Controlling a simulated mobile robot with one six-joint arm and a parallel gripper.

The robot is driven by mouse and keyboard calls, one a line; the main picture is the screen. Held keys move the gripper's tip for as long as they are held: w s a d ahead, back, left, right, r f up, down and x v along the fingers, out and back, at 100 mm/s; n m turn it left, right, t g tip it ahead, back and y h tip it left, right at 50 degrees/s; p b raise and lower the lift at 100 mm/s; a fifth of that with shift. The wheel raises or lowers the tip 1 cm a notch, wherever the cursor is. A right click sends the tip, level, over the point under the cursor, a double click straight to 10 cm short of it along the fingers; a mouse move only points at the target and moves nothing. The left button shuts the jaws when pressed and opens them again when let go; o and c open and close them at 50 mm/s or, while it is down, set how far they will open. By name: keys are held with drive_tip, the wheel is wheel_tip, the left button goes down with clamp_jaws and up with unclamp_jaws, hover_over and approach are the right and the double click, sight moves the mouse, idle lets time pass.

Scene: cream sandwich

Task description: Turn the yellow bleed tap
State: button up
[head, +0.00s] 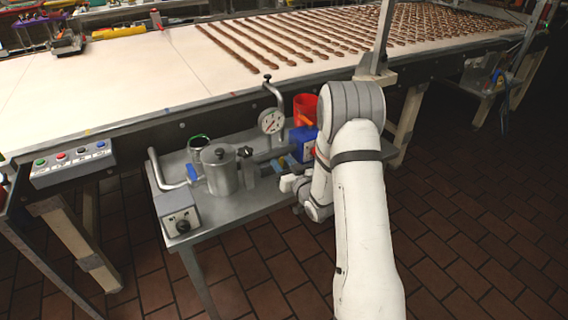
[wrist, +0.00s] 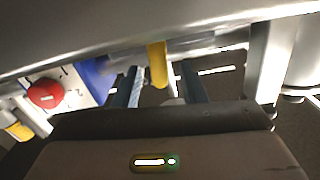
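The yellow tap (wrist: 157,64) shows in the wrist view as a short upright lever hanging below a grey metal edge. My gripper (wrist: 160,72) is open, with one finger on each side of the lever in the picture. A gap shows between the lever and each finger. I cannot tell how deep the lever sits between the fingers. My arm partly hides that area, and the tap is not clear there.
A red knob (wrist: 45,94) on a white panel is at left in the wrist view. A conveyor (head: 170,75) runs behind. Floor in front is clear.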

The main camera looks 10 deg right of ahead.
clamp_jaws()
idle(0.3)
drive_tip(key=shift+d+f, duration=0.1)
drive_tip(key=shift+w+d+f+m+b, duration=0.1)
drive_tip(key=shift+d+f+m+b, duration=0.15)
drive_tip(key=shift+m+b, duration=0.75)
drive_tip(key=m+b, duration=0.2)
drive_tip(key=shift+w+d+m, duration=0.15)
drive_tip(key=shift+d+m, duration=0.15)
drive_tip(key=shift+d, duration=0.1)
unclamp_jaws()
